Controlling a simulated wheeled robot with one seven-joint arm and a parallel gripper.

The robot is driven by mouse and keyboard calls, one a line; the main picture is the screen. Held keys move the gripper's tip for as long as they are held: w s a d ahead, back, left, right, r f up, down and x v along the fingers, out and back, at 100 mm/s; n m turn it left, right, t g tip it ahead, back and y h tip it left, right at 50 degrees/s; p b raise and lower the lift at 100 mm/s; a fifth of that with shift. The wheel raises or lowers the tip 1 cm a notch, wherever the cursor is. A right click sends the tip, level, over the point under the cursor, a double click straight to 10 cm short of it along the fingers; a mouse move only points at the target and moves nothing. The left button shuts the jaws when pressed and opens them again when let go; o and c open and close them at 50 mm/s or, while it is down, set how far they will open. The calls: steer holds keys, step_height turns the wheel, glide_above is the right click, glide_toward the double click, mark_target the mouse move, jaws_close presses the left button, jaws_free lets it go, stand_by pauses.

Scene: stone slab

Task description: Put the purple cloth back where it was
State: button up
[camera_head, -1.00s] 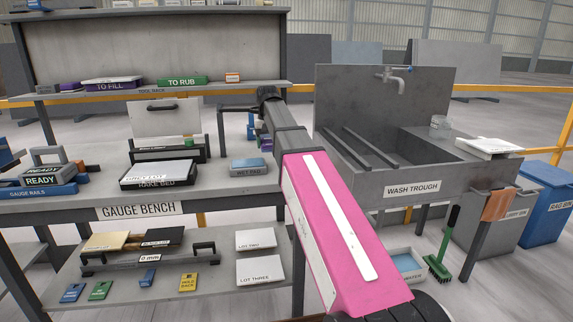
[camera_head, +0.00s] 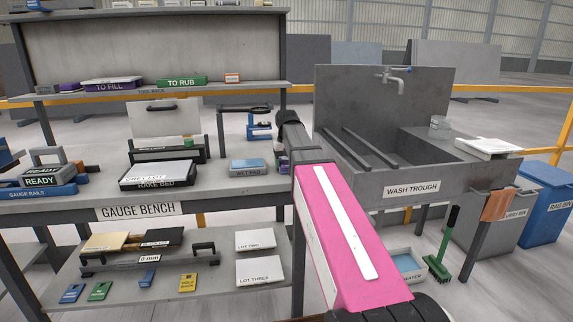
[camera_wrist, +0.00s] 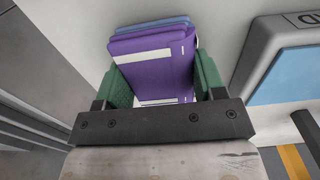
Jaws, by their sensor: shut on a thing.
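The purple cloth (camera_wrist: 155,66), folded flat with a white stripe, lies between the green-padded fingers of my gripper (camera_wrist: 157,70) in the wrist view. My gripper is shut on it at its two sides. A blue folded piece (camera_wrist: 150,24) shows just beyond or beneath the purple one; I cannot tell whether they touch. In the head view my arm mostly hides the gripper; a small purple patch (camera_head: 284,161) shows beside the arm at the right end of the gauge bench (camera_head: 60,209).
The wet pad (camera_head: 248,167) is just left of the gripper in the head view; a blue-topped grey tray (camera_wrist: 290,78) is close on the right in the wrist view. A blue stand (camera_head: 259,130) is behind. The wash trough (camera_head: 350,185) is to the right.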

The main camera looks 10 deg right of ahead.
mark_target(287, 162)
steer(key=shift+f, duration=0.1)
steer(key=o, duration=0.9)
step_height(287, 162, up, 12)
stand_by(0.3)
